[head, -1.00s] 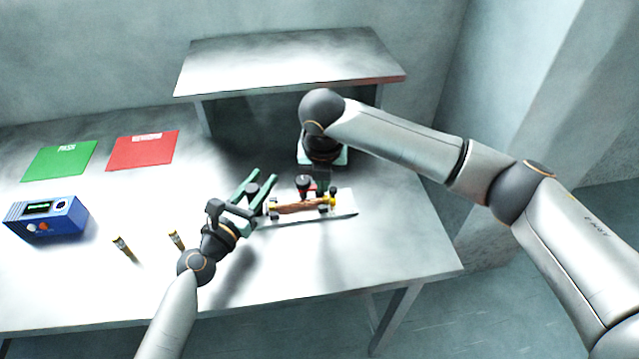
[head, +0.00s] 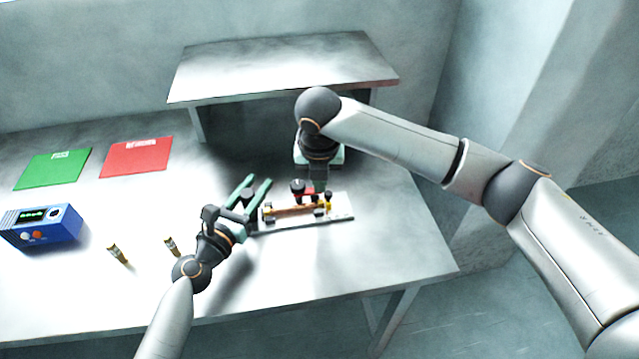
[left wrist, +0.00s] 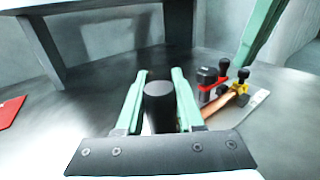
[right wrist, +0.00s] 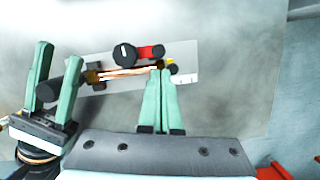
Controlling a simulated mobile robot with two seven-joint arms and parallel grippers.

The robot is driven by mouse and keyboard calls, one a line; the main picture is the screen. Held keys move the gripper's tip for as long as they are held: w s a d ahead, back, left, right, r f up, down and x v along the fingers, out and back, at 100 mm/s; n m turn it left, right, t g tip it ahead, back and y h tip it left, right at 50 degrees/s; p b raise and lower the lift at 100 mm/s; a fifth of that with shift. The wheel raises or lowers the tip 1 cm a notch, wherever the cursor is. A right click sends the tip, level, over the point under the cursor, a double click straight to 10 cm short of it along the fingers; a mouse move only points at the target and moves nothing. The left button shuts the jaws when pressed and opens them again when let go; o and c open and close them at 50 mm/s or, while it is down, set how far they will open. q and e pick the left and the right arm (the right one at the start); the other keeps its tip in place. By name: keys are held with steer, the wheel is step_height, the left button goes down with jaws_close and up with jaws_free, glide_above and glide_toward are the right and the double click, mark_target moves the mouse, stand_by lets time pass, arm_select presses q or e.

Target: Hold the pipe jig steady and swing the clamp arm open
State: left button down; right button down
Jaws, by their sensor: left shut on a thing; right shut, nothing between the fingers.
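The pipe jig has a pale base plate (head: 340,209) near the table's front right. A copper pipe (right wrist: 125,72) lies along it, with black blocks and a yellow part (head: 328,198) at its right end. The red clamp arm (right wrist: 151,51) with a black knob (right wrist: 124,54) sits behind the pipe in the head view. My left gripper (head: 256,184) is shut on the black handle (left wrist: 160,98) at the jig's left end. My right gripper (right wrist: 160,72) is shut and empty, its tips over the jig beside the yellow part; contact is unclear.
A raised shelf (head: 285,65) stands behind. Green (head: 52,168) and red (head: 136,157) mats, a blue meter box (head: 42,228) and two small brass-coloured cylinders (head: 118,255) (head: 172,247) lie left. The table's right front corner is clear.

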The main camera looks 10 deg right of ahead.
steer(key=v, duration=0.9)
steer(key=shift+d, duration=0.25)
steer(key=shift+r, duration=0.1)
arm_select(q)
steer(key=shift+c, duration=2.3)
jaws_free()
steer(key=shift+a, duration=0.1)
